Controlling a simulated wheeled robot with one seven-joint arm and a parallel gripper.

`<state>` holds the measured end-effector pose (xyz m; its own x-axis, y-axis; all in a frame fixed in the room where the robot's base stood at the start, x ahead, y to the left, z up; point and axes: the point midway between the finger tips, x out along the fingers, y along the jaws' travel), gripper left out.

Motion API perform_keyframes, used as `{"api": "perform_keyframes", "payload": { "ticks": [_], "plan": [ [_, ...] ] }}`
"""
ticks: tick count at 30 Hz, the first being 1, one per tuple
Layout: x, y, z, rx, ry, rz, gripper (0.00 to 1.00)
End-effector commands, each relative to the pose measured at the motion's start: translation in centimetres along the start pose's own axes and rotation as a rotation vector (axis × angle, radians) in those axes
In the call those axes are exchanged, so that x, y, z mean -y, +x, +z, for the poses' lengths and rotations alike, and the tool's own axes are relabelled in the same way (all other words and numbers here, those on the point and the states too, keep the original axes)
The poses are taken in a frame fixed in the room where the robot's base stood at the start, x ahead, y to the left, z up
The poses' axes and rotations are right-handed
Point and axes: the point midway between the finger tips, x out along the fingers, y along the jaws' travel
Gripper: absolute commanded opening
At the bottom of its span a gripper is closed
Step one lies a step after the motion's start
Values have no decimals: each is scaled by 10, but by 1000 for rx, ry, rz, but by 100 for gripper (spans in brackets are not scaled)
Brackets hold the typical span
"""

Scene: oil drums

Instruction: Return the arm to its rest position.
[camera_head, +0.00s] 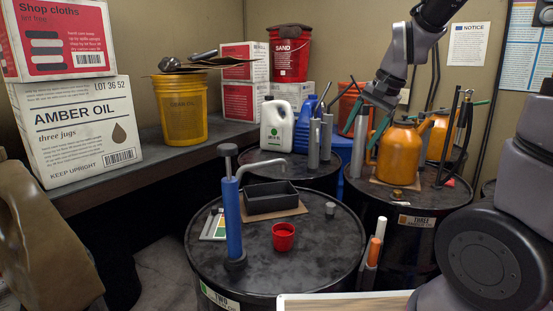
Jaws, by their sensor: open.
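My arm reaches in from the upper right. My gripper (366,140) is open, with its teal-edged fingers pointing down. It hangs in front of the back drums, just left of an orange can (398,152) that stands on a drum (402,200) at the right. I cannot tell whether a finger touches the can.
The front drum (300,262) bears a blue hand pump (233,215), a black tray (270,200) and a red cup (283,236). A white jug (277,125) stands on a drum behind. A shelf (160,155) at the left holds boxes and a yellow bucket (180,107).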

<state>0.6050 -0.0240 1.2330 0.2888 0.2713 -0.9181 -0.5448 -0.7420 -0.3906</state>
Motion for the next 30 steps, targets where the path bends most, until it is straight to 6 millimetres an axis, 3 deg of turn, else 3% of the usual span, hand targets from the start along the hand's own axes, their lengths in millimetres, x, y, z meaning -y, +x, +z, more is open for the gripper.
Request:
{"api": "perform_keyframes", "payload": {
  "ticks": [1,6,13,21,30],
  "plan": [
    [-4,-18,4,-18,-22,-29,77],
    [-20,-66,24,-83,-116,-85,77],
    [-44,-114,56,-213,-249,-103,77],
    [-61,-134,79,-311,-336,-76,77],
    [-63,-135,81,-318,-345,-71,77]
  ]
}}
